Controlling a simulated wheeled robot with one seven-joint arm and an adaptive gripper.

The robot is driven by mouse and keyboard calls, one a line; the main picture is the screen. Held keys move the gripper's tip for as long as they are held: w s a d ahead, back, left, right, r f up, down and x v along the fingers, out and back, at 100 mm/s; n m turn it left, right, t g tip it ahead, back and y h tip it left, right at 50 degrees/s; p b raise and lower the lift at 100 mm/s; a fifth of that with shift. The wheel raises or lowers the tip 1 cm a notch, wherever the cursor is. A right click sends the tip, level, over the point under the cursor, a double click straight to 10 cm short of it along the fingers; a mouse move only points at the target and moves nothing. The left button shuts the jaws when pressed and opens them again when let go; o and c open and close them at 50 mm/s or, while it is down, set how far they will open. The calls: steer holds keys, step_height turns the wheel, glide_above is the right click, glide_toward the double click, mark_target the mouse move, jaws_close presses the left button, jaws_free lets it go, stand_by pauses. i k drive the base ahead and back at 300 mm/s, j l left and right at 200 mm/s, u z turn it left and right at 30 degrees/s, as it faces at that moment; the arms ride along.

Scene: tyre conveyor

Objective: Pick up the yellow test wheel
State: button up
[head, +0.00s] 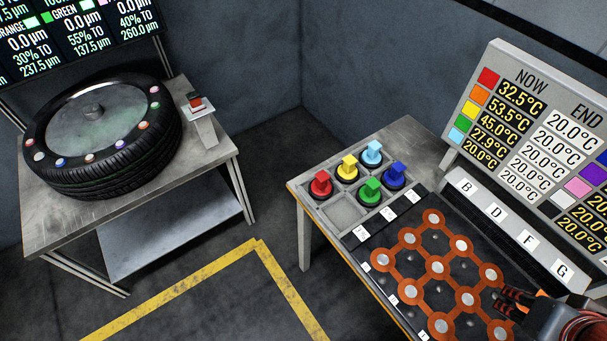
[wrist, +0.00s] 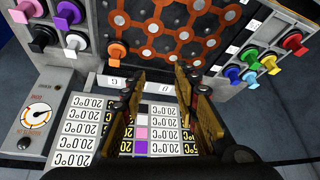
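The yellow test wheel (head: 347,170) is a small dark round piece with a yellow block handle. It sits in a grey slotted tray (head: 343,211) at the far left end of the right-hand table, between a red wheel (head: 320,184) and a light blue one (head: 372,152). In the wrist view the yellow wheel (wrist: 270,62) is at the right. My gripper (wrist: 158,88) is open with nothing between its fingers, above the temperature panel in that view. In the head view my gripper (head: 515,303) is at the lower right, well away from the yellow wheel.
Green (head: 370,190) and blue (head: 394,175) wheels share the tray. A black board with orange linked rings (head: 437,265) lies beside it. A temperature panel (head: 530,130) stands behind. A tyre (head: 105,135) rests on a separate left table, with open floor between.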

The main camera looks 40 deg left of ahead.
mark_target(346, 173)
steer(key=u, duration=1.3)
steer(key=i+j+u, duration=0.2)
steer(key=i+j, duration=0.2)
steer(key=i+j+u, duration=0.15)
steer(key=i+j, duration=0.2)
steer(key=i, duration=0.2)
